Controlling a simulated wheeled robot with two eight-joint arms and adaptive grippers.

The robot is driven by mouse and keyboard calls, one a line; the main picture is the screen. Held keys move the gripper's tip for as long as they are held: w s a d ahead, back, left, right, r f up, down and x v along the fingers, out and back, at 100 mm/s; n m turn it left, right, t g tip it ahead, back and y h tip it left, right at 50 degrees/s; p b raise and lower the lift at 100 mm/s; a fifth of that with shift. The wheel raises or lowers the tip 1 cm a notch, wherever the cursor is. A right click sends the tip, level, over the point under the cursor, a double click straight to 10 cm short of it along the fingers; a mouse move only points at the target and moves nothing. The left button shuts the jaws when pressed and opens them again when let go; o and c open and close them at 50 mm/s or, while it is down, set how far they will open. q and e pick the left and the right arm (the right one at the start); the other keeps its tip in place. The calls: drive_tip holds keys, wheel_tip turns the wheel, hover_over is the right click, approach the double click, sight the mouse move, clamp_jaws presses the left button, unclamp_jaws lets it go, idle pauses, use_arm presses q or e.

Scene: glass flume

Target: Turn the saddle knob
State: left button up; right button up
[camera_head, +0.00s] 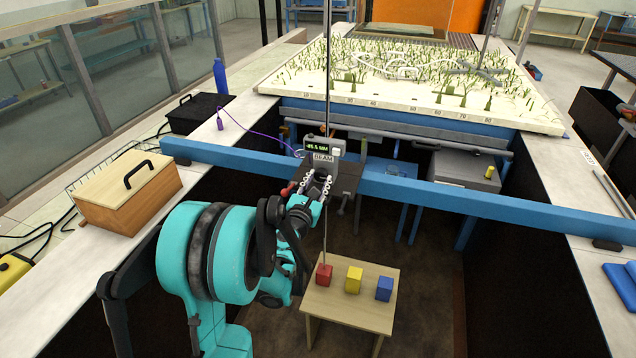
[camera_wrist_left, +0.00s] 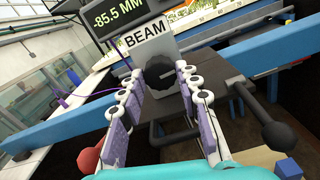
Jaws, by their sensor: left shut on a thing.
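The saddle (camera_head: 345,176) is a dark plate block on the blue beam (camera_head: 470,203), with a grey post marked BEAM (camera_wrist_left: 150,42) and a display (camera_wrist_left: 118,20) reading -85.5 MM. The saddle knob (camera_wrist_left: 160,72) is black, round and ridged, on the front of that post in the left wrist view. My left gripper (camera_head: 316,188) reaches the saddle from the front. In the left wrist view its fingers (camera_wrist_left: 160,80) are shut on the knob, one at each side. In the head view the gripper mostly hides the knob. My right gripper is not in view.
A red-ended lever (camera_wrist_left: 84,160) and a black ball-ended lever (camera_wrist_left: 278,135) stick out beside the fingers. A thin vertical rod (camera_head: 327,70) rises at the saddle. Below stands a small table (camera_head: 345,308) with red, yellow and blue blocks. A wooden box (camera_head: 130,190) sits left.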

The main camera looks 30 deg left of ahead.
use_arm(q)
drive_tip(key=o, duration=1.2)
drive_tip(key=shift+c, duration=0.2)
drive_tip(key=v, duration=1.2)
